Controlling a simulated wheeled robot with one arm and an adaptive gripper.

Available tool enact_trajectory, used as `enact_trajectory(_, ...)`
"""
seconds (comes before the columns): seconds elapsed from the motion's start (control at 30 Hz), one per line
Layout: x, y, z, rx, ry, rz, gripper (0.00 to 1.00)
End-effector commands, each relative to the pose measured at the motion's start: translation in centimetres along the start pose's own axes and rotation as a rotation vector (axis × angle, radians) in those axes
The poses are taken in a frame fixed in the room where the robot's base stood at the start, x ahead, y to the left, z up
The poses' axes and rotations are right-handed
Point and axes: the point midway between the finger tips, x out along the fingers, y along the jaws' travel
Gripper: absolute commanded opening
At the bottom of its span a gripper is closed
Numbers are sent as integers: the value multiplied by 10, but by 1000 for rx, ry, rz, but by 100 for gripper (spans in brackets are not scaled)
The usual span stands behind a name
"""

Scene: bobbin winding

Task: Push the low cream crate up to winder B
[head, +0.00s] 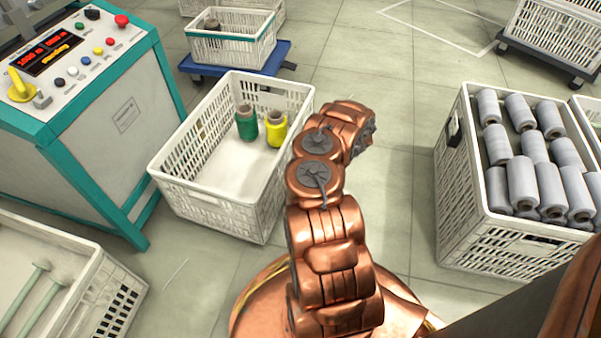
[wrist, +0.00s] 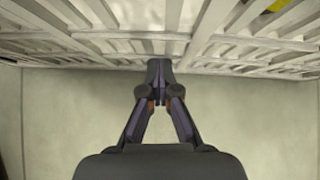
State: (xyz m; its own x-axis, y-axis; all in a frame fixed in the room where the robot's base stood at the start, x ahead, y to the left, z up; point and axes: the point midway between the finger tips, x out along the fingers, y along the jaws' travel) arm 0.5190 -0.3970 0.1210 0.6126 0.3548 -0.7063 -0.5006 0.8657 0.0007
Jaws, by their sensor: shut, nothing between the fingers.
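The low cream crate (head: 215,205) stands on the floor in the middle of the head view, with slatted walls. A green bobbin (head: 246,124) and a yellow bobbin (head: 276,130) stand inside it near its right end. A teal-and-grey winder (head: 105,115) with a control panel stands close to the left of the crate; I cannot read which letter it bears. My gripper (wrist: 158,70) is shut and empty in the wrist view, its tips at the slatted crate wall (wrist: 235,48); I cannot tell if they touch. In the head view my arm hides the fingers.
A teal-rimmed crate (head: 235,52) sits on a blue dolly (head: 280,57) behind. A crate of grey bobbins (head: 480,245) stands at right. Another crate (head: 95,295) with green-handled items is at front left.

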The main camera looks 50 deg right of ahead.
Motion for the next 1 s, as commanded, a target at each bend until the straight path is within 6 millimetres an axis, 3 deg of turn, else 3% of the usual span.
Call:
enact_trajectory(0.2,16,-1,16,0,0,-2,0)
enact_trajectory(0.67,16,1,16,-2,0,2,0)
enact_trajectory(0.93,-6,-6,-6,-2,3,-2,0)
enact_trajectory(1.0,-25,-7,-2,-1,2,-6,0)
